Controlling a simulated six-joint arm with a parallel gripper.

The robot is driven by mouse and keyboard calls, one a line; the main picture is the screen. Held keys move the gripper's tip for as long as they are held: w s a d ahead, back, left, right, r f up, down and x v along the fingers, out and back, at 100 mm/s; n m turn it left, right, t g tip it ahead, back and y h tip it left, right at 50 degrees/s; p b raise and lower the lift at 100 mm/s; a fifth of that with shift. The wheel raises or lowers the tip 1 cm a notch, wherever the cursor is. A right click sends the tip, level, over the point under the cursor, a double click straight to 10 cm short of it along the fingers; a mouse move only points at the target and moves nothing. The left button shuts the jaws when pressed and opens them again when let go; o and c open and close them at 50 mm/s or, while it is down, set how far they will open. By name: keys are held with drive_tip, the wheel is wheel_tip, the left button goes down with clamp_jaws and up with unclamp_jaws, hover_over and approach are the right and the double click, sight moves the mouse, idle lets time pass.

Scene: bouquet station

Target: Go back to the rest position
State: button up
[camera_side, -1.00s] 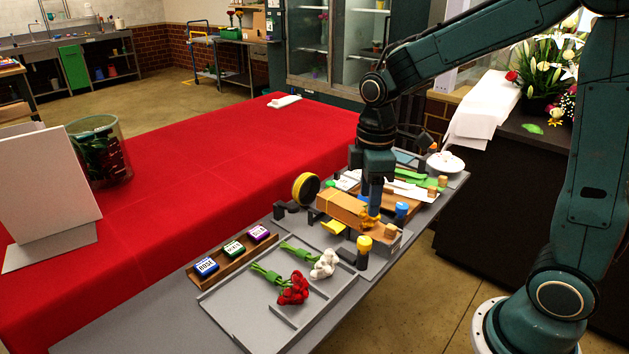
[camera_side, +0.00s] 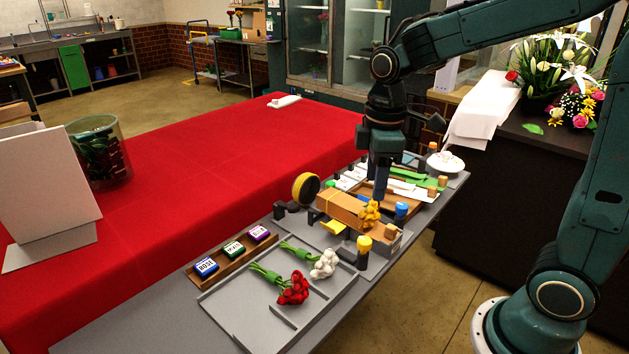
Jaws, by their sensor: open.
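My gripper (camera_side: 380,190) points down over the cluttered end of the grey bench, just behind a cluster of yellow flowers (camera_side: 369,213). Its fingers are thin and partly hidden by the flowers and the brown box (camera_side: 341,208). It is open, and I see nothing held in it. A grey tray (camera_side: 240,318) at the front of the bench holds a red rose bunch (camera_side: 293,288) and a white flower bunch (camera_side: 324,264), both lying with green stems to the upper left.
A wooden rack (camera_side: 222,262) with blue, green and purple labelled blocks lies behind the tray. A yellow tape roll (camera_side: 305,187), a white bowl (camera_side: 446,162) and upright bottles crowd the bench. The red table (camera_side: 210,170) is mostly clear.

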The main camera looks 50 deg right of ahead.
drive_tip(key=s+r+m+t, duration=0.2)
drive_tip(key=s+m, duration=0.2)
drive_tip(key=s, duration=0.3)
drive_tip(key=s+a+r+m+t, duration=0.1)
drive_tip(key=s+r+m+t, duration=0.2)
drive_tip(key=s, duration=0.4)
drive_tip(key=shift+s+a+r+m, duration=0.2)
drive_tip(key=shift+s+a+m, duration=0.15)
drive_tip(key=shift+m, duration=0.45)
